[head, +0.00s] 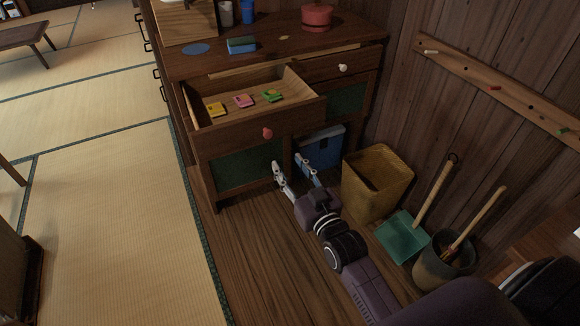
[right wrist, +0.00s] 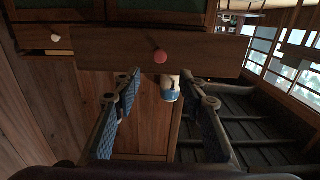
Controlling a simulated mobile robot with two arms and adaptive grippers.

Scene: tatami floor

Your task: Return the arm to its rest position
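My right arm reaches in from the lower right of the head view. My right gripper (head: 287,162) is low in front of the cabinet, just below the open drawer's front, with its two fingers spread apart. In the right wrist view its fingers (right wrist: 160,76) are also apart, with nothing held between them. The drawer front (right wrist: 210,52) with its red knob (right wrist: 160,56) lies beyond the fingertips there. In the head view the red knob (head: 267,133) is a little above the fingertips, apart from them. My left gripper is not in view.
The open drawer (head: 231,132) holds yellow (head: 216,109), pink (head: 244,101) and green (head: 272,96) packets. A yellow bin (head: 376,196), a green dustpan (head: 402,238) and a dark bucket (head: 440,265) stand right of my arm.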

